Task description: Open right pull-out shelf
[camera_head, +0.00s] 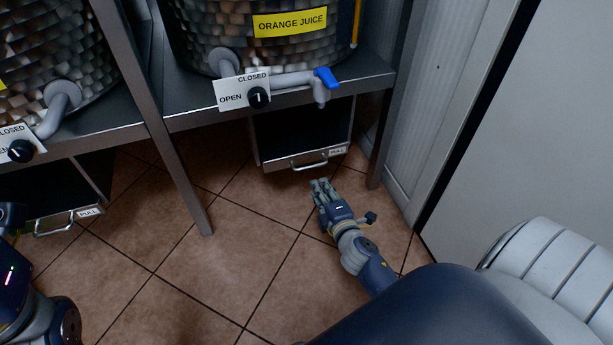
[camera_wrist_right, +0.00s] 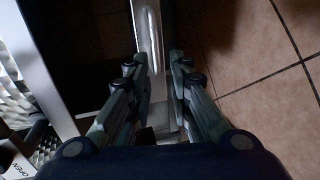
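The right pull-out shelf (camera_head: 281,163) hangs under the orange juice drum's rack, with a dark interior, a pale front strip, a metal bar handle (camera_head: 311,164) and a PULL label. How far out it stands is hard to tell. My right gripper (camera_head: 322,184) is just in front of and below the handle, fingers pointing at it. In the right wrist view the gripper (camera_wrist_right: 158,66) has its fingers apart, with the handle (camera_wrist_right: 152,35) ahead between them; I cannot tell whether they touch. At the left edge, part of my left arm shows, but its finger state is unclear.
A left pull-out shelf with a handle (camera_head: 54,225) sits at far left. A metal rack leg (camera_head: 183,170) stands between the shelves, and another (camera_head: 379,150) stands right of the right shelf. The tap with a blue lever (camera_head: 327,77) is above. Tiled floor in front is clear.

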